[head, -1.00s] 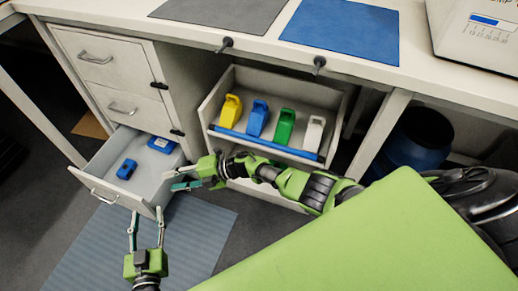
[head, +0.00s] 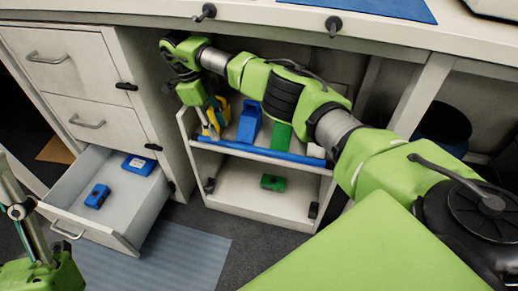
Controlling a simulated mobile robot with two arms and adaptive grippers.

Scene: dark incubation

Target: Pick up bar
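The likely bar is a long blue bar (head: 262,152) lying along the front edge of the upper shelf of a white cabinet in the head view. My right arm reaches across from the right, and my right gripper (head: 209,122) points down close to the bar's left end, in front of a yellow handled item (head: 222,108). Whether its fingers touch the bar or are closed is too small to tell. My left gripper (head: 22,215) shows only in part at the lower left edge, away from the bar; its opening cannot be told.
A blue handled item (head: 250,122) and a green one (head: 281,135) stand behind the bar, partly hidden by my arm. A green block (head: 272,182) lies on the lower shelf. An open drawer (head: 70,205) at left holds blue items (head: 97,196). The countertop overhangs above.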

